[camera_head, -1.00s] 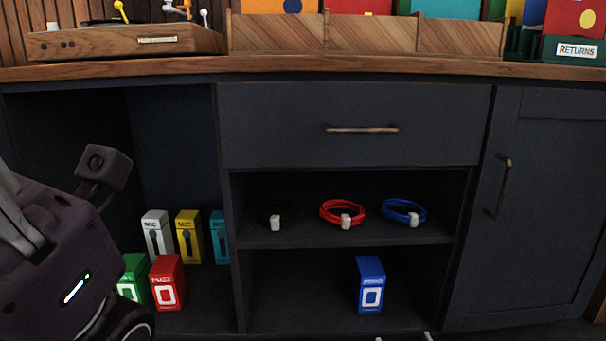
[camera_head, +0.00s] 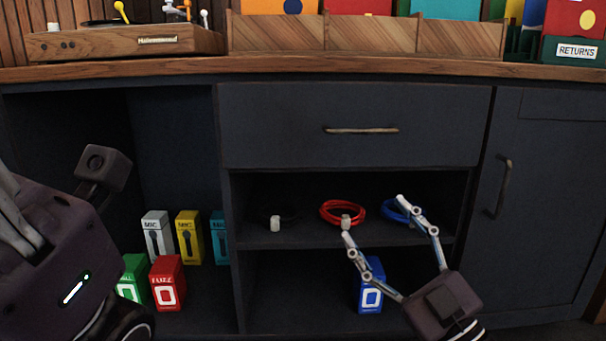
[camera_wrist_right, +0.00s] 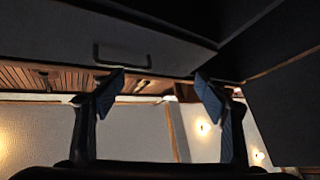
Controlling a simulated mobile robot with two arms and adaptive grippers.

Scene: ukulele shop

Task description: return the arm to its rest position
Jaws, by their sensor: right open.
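My right gripper (camera_head: 375,218) is open and empty in front of the middle shelves. Its fingers are spread and partly cover the blue box (camera_head: 372,295) and the blue cable coil (camera_head: 388,208). I cannot tell whether they touch anything. The right wrist view also shows the open gripper (camera_wrist_right: 160,88), with nothing between the fingers and a drawer handle (camera_wrist_right: 122,55) beyond. A dark part of my own body with a green light fills the lower left of the head view.
The upper shelf (camera_head: 300,238) holds black (camera_head: 276,222), red (camera_head: 343,212) and blue cable coils. Several boxes, including a red one (camera_head: 167,283), stand in the left compartment. A closed drawer (camera_head: 350,110) and a cabinet door (camera_head: 550,200) flank the openings. The counter edge (camera_head: 300,68) overhangs.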

